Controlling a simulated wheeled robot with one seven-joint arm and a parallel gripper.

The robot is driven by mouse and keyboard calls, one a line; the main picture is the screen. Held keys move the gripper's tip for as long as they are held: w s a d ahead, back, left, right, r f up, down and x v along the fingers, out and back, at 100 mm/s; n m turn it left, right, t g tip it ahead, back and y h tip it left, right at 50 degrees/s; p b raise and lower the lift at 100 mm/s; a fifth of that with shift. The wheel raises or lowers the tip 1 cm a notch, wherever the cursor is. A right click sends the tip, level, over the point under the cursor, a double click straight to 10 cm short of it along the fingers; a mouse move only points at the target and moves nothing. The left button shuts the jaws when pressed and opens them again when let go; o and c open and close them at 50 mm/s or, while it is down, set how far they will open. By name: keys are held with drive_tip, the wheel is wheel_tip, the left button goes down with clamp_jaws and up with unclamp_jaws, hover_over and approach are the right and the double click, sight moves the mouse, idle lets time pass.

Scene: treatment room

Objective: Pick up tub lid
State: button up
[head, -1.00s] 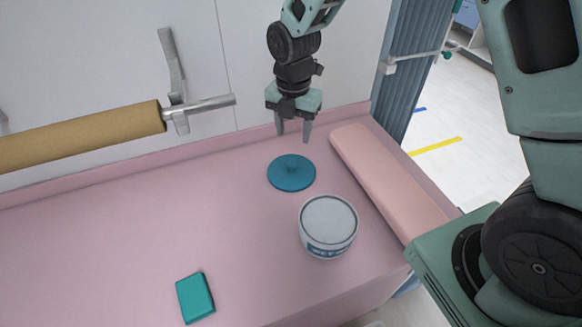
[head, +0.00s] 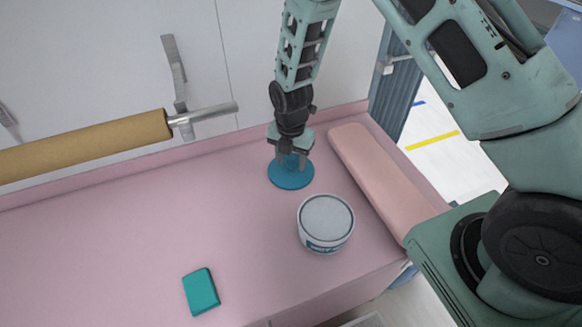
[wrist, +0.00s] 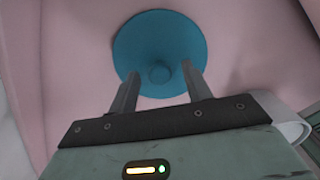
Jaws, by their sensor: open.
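The tub lid (head: 291,178) is a round blue disc with a small knob in its middle. It lies flat on the pink bench top. In the wrist view the lid (wrist: 160,40) fills the upper middle, and its knob (wrist: 159,73) sits between my fingertips. My gripper (head: 291,160) is open, pointing down over the lid, with a finger on either side of the knob. In the wrist view my gripper (wrist: 158,80) shows clear gaps beside the knob. I cannot tell whether the fingertips touch the lid.
A white tub (head: 325,223) with a grey top stands just right and in front of the lid. A pink cushion (head: 385,178) lies to the right. A teal block (head: 201,291) lies at the front. A brown paper roll (head: 85,145) hangs at the back left. The left bench top is clear.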

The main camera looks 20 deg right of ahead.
drive_tip(key=c, duration=1)
drive_tip(key=shift+c, duration=0.2)
